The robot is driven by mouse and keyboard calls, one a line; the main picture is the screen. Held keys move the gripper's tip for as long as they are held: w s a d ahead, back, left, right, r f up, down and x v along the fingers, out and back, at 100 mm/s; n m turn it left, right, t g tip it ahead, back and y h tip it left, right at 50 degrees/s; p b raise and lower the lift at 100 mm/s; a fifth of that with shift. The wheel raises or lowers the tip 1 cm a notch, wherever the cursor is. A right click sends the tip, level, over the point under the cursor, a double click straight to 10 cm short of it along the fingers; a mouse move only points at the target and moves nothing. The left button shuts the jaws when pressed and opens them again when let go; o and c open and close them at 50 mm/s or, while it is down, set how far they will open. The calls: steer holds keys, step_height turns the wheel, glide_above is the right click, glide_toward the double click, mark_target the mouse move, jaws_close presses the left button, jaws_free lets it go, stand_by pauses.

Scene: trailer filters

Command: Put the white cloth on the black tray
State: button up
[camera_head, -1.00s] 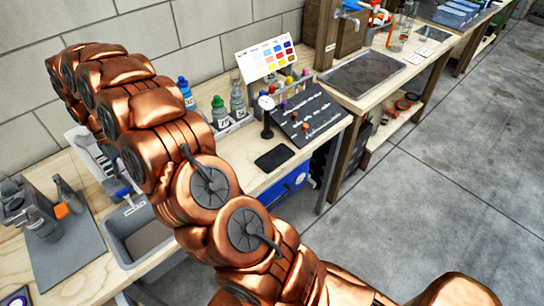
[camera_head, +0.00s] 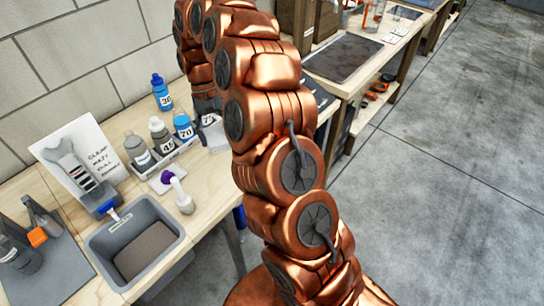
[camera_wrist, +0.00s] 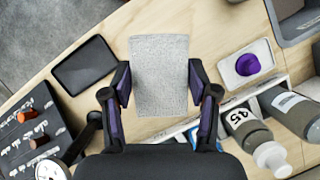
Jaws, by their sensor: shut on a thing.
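The white cloth (camera_wrist: 160,60) is a pale grey-white woven piece in the wrist view. My gripper (camera_wrist: 159,83) is shut on it, with one purple-padded finger at each side edge. The black tray (camera_wrist: 84,65) is a flat dark rectangle with rounded corners, lying on the wooden bench to the left of the cloth, apart from it. I cannot tell how high the cloth is above the bench.
A white dish with a purple knob (camera_wrist: 247,64) and bottles (camera_wrist: 295,110) lie right of the cloth. A grey bin (camera_head: 135,245) sits in the bench's left part.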

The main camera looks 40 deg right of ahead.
steer(key=s+d+f+m+t+y+b, duration=0.2)
steer(key=s+d+f+m+b, duration=0.1)
steer(key=s+d+m+b, duration=0.45)
steer(key=s+d+f+m+t+y+b, duration=0.1)
steer(key=s+d+f+m+b, duration=0.3)
steer(key=s+b, duration=0.55)
steer(key=shift+m, duration=0.35)
steer(key=w+d+p, duration=0.1)
steer(key=w, duration=0.3)
steer(key=w+d+p, duration=0.1)
steer(key=w, duration=0.4)
steer(key=w+d+p, duration=0.1)
steer(key=w+d, duration=0.1)
steer(key=w, duration=0.2)
steer(key=shift+w+f, duration=0.2)
steer(key=shift+f, duration=0.1)
steer(key=shift+w, duration=0.1)
steer(key=shift+w+f, duration=0.1)
steer(key=shift+f+p, duration=0.4)
steer(key=shift+f, duration=1.25)
steer(key=shift+f, duration=0.2)
steer(key=o, duration=1.1)
